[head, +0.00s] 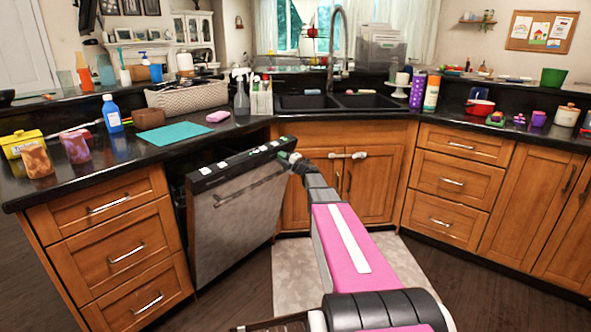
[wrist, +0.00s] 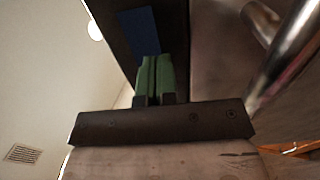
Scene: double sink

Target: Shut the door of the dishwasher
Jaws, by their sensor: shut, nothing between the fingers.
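The dishwasher door (head: 235,222) is a steel panel with a black top edge, below the counter left of the sink. It stands slightly ajar, its top tilted out from the counter, with a dark gap behind it. Its bar handle (head: 250,181) runs across the upper front. My gripper (head: 290,158) is at the door's upper right corner. In the wrist view my gripper (wrist: 153,75) has its green fingers together, with nothing between them, close to the black top edge of the door (wrist: 118,38). The handle (wrist: 283,55) shows at the right there. I cannot tell whether the fingers touch the door.
Wooden drawers (head: 125,252) stand left of the dishwasher, and sink cabinet doors (head: 345,185) right of it. The black counter (head: 140,153) above holds bottles, cups and a teal mat (head: 185,133). A pale floor mat (head: 300,270) lies in front of the sink.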

